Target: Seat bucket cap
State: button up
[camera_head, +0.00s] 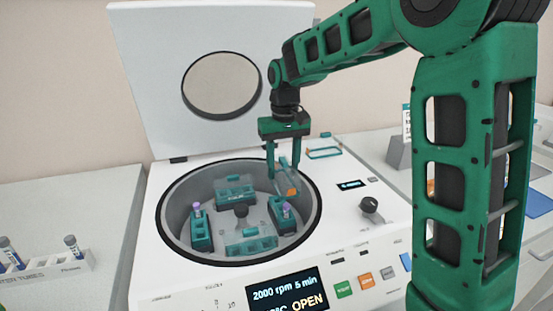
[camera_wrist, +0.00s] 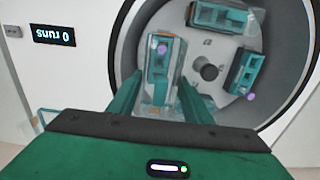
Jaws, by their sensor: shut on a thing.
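My gripper (camera_head: 283,179) is shut on a clear bucket cap (camera_head: 291,181) with an orange part, held above the back right of the rotor bowl. In the wrist view, the cap (camera_wrist: 177,62) shows between the fingers, in line with a teal bucket that holds a purple-topped tube (camera_wrist: 162,48). In the head view, the right bucket (camera_head: 287,222) with its purple-topped tube stands below and apart from the cap. The left bucket (camera_head: 201,233) also holds a purple-topped tube. The back bucket (camera_head: 235,190) and front bucket (camera_head: 250,244) look clear-topped; whether they are capped is unclear.
The centrifuge lid (camera_head: 150,75) stands open behind. Another clear cap (camera_head: 323,153) lies on the deck right of the bowl. The bowl rim (camera_head: 160,222) and rotor hub (camera_head: 241,210) surround the work. A tube rack (camera_head: 45,268) stands at left. The display (camera_head: 288,295) reads OPEN.

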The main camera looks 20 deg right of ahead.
jog(key=shift+w, duration=0.4)
jog(key=shift+f, duration=1.9)
jog(key=shift+s+f, duration=0.1)
jog(key=shift+f, duration=0.2)
jog(key=shift+f, duration=0.8)
jog(key=shift+f, duration=1)
jog(key=shift+f, duration=0.25)
jog(key=shift+f, duration=0.7)
